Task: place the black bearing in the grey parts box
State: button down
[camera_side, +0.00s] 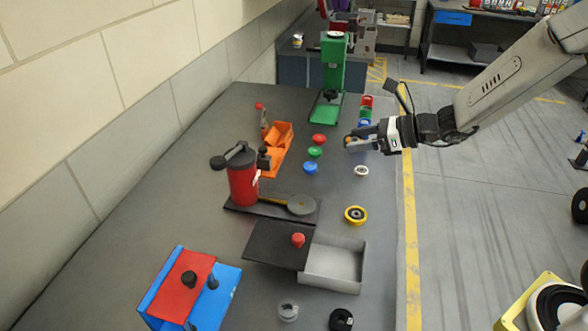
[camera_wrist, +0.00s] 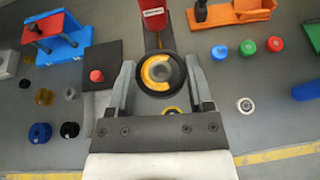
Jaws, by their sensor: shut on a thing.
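The black bearing, a round part with a black rim and a yellow ring inside, sits between the fingertips of my gripper (camera_wrist: 161,66) in the wrist view (camera_wrist: 141,86). My gripper (camera_side: 350,141) is shut on it and holds it above the table in the side view. The grey parts box (camera_side: 334,280) is at the near middle of the table, lower left of my gripper. A black lid (camera_side: 272,243) with a red knob (camera_side: 298,240) lies over its left side; the right part is open and looks empty. My left finger hides part of the box in the wrist view.
A yellow ring (camera_side: 355,215) and a white ring (camera_side: 361,171) lie near the right edge. A red cylinder (camera_side: 242,185) stands on a dark base left of them. A black round part (camera_side: 341,320) and a grey one (camera_side: 288,311) lie in front of the box.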

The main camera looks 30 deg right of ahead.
jog(key=s+a+f+n+g+y, duration=0.4)
jog(key=s+a+f+n+g, duration=0.1)
jog(key=s+n+g, duration=0.1)
jog(key=shift+f+n+g, duration=0.4)
jog(key=shift+n+g, duration=0.4)
jog(key=w+f, duration=0.2)
jog(key=w, duration=0.2)
jog(key=w+a+f, duration=0.1)
jog(key=w+f, duration=0.2)
jog(key=w, duration=0.1)
jog(key=w+a+f, duration=0.1)
jog(key=w+f, duration=0.2)
jog(key=w, duration=0.1)
jog(key=shift+a, duration=0.15)
jog(key=shift+w+f, duration=0.35)
